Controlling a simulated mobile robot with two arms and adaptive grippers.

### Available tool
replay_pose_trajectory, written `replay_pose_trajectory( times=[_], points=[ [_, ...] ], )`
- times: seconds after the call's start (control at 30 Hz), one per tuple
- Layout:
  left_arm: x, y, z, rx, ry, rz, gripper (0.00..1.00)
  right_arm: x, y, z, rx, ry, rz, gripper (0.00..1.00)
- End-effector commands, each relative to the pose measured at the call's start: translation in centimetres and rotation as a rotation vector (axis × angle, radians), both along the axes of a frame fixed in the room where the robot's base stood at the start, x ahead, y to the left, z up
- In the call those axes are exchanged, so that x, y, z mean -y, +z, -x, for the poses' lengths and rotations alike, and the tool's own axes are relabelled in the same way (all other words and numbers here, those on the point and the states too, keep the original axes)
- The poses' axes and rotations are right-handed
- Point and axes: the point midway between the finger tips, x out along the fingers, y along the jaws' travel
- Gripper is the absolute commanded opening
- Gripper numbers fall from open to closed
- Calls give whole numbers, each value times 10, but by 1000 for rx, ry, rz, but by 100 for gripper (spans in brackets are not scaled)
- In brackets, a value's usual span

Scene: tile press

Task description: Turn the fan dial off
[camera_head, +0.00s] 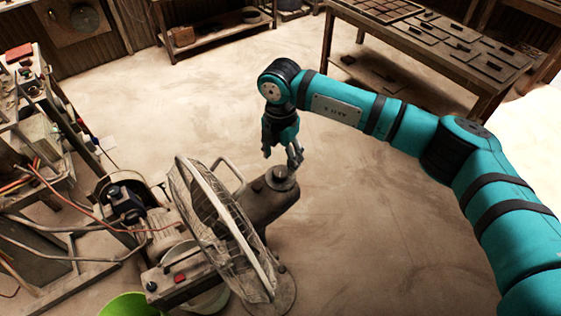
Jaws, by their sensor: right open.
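A fan with a worn round cage (222,222) stands at the lower middle, facing left. Its dark motor housing (262,205) lies behind the cage to the right. A round dial (281,178) sits on top of the housing. My right gripper (283,158) points down with its fingers apart and empty. Its fingertips look to be just above or around the dial. I cannot tell whether they touch it. My left gripper is not in view.
Machinery with loose red cables (85,205) fills the left side. A green bucket (128,305) stands at the bottom left. A wooden table with tiles (440,50) stands at the upper right. The floor between is clear.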

Motion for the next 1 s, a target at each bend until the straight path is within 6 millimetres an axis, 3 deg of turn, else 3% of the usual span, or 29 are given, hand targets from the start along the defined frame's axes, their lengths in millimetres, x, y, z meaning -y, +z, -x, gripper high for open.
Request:
replay_pose_trajectory(
  times=[0.1, 0.2, 0.4, 0.67, 1.0],
  points=[
    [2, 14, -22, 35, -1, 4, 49, 0, -19, 1, -3, -1, 1, 61],
    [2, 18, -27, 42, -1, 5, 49, -1, -33, 1, -1, 0, 0, 61],
    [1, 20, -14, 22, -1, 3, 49, 0, -47, 0, 1, 0, -1, 61],
    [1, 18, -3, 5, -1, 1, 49, 0, -49, 0, 1, 0, 0, 61],
    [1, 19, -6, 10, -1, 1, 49, 0, -49, 0, 1, 0, -1, 18]
  ],
)
